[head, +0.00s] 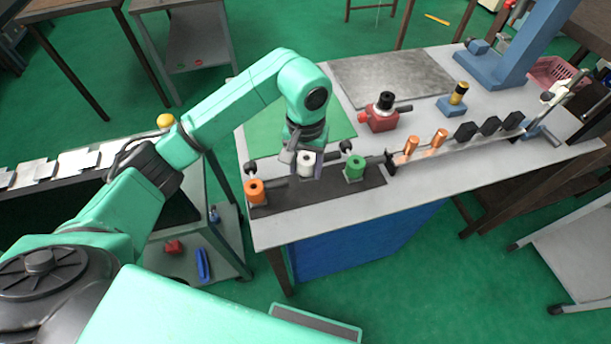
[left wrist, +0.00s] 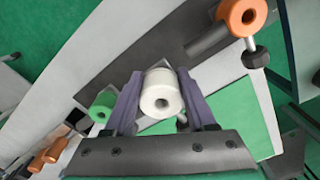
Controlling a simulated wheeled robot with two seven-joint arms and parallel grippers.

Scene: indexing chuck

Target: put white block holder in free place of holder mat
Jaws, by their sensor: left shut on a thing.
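The white block holder (head: 305,158) is between the fingers of my left gripper (head: 306,163), which is shut on it. The left wrist view shows the white holder (left wrist: 163,92) end-on, with its round hole, between the two fingers. The dark holder mat (head: 325,192) is a strip along the table's front edge. An orange holder (head: 255,190) stands at its left end and a green holder (head: 354,168) toward its right. The white holder appears over the stretch between them; whether it touches the mat cannot be told. My right gripper is not in view.
A green sheet (head: 335,118) lies behind the mat. A red block with a black knob (head: 382,113) stands farther back, near a grey plate (head: 390,80). A rail with copper and black pieces (head: 455,150) runs to the right. A blue column (head: 530,45) stands at the back right.

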